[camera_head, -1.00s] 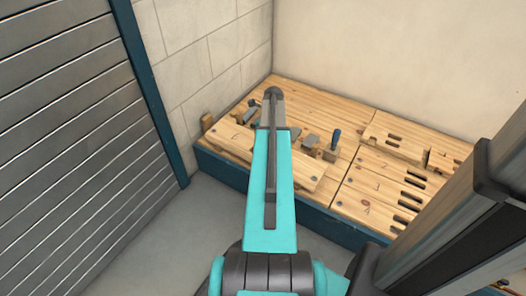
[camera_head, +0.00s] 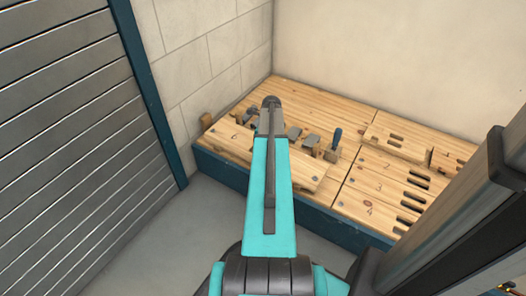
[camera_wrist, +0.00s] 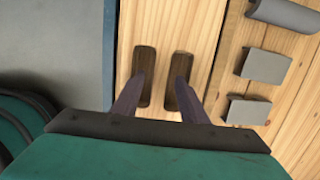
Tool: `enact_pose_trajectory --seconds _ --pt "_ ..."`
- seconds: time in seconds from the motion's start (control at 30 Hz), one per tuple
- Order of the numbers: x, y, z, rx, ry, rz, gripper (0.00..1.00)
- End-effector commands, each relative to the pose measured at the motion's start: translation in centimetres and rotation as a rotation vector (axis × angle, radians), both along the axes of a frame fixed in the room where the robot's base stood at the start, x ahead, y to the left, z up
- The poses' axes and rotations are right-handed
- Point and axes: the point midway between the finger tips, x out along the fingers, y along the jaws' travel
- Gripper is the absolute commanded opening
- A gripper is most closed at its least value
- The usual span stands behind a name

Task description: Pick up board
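The board (camera_wrist: 160,45) is a pale wooden strip along the bench's front edge in the wrist view, with two dark oblong slots side by side. In the head view it appears to be the long front plank (camera_head: 226,139), partly hidden behind my arm. My gripper (camera_wrist: 160,82) is open above the board. Its two dark fingers reach over the two slots, with the bar of wood between the slots lying between the fingers. I cannot tell whether the fingertips are inside the slots. In the head view my arm hides the gripper.
Grey metal pieces (camera_wrist: 267,66) lie on the bench just right of the board. A blue-handled tool (camera_head: 336,139) stands farther right. Slotted wooden panels (camera_head: 375,185) cover the bench's right side. Block walls stand behind, and a ribbed shutter (camera_head: 75,140) is at left.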

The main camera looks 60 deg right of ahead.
Motion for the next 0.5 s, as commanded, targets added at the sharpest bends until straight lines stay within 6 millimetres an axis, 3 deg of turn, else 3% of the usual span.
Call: enact_pose_trajectory --seconds 0.23,0.43,0.5 --pt "-0.08 -0.02 0.02 0.0 0.0 -0.001 0.37" --pt "-0.07 -0.02 0.02 0.0 0.0 -0.001 0.04" --pt "-0.07 -0.02 0.02 0.0 0.0 -0.001 0.0"
